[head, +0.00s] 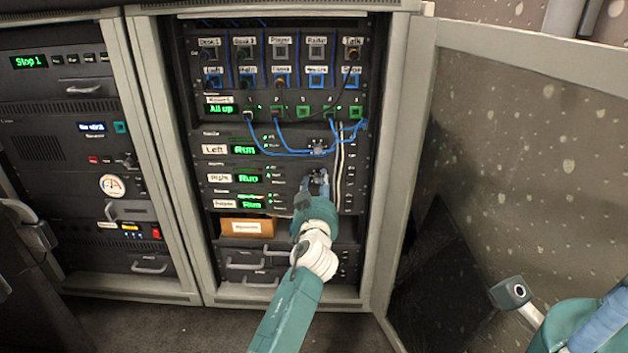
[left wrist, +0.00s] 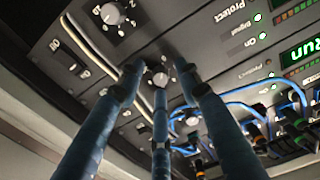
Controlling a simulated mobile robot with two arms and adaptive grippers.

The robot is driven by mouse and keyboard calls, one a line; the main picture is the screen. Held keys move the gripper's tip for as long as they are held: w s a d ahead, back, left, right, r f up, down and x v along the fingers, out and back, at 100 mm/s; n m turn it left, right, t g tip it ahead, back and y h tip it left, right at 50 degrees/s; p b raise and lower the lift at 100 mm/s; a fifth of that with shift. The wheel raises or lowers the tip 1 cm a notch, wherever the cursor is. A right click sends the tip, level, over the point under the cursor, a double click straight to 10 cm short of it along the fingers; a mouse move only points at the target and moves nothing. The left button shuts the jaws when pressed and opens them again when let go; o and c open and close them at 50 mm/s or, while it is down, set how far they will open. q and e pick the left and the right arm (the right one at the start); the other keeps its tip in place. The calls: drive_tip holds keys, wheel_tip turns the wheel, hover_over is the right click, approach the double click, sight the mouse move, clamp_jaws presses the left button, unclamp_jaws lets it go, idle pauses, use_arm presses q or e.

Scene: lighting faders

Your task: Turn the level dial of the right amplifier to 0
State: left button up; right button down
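The right amplifier (head: 290,180) is the rack unit labelled "Right" in the head view, with a green "Run" display. Its level dial (head: 317,173) is at the right side of the panel, partly covered by my fingers. My left gripper (head: 318,182) is at this dial. In the left wrist view, turned upside down, the blue fingers of my left gripper (left wrist: 159,78) stand spread around a small round dial (left wrist: 158,77). Gaps show between the fingertips and the dial, and its setting is too small to read. Of my right arm, only a part shows at the lower right of the head view.
The left amplifier's dial (head: 318,147) is just above, with blue cables (head: 290,152) looping close by. Another dial (left wrist: 112,14) shows in the left wrist view. Pale cables run beside the dials. An open cabinet door (head: 520,150) stands at the right.

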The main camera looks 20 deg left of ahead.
sight(317, 146)
use_arm(q)
drive_tip(key=shift+r, duration=0.1)
clamp_jaws()
drive_tip(key=shift+n+b, duration=0.4)
drive_tip(key=shift+b, duration=0.2)
unclamp_jaws()
wheel_tip(317, 146, up, 10)
drive_tip(key=shift+f, duration=0.1)
drive_tip(key=shift+a+r, duration=0.1)
drive_tip(key=shift+r, duration=0.15)
drive_tip(key=shift+f, duration=0.1)
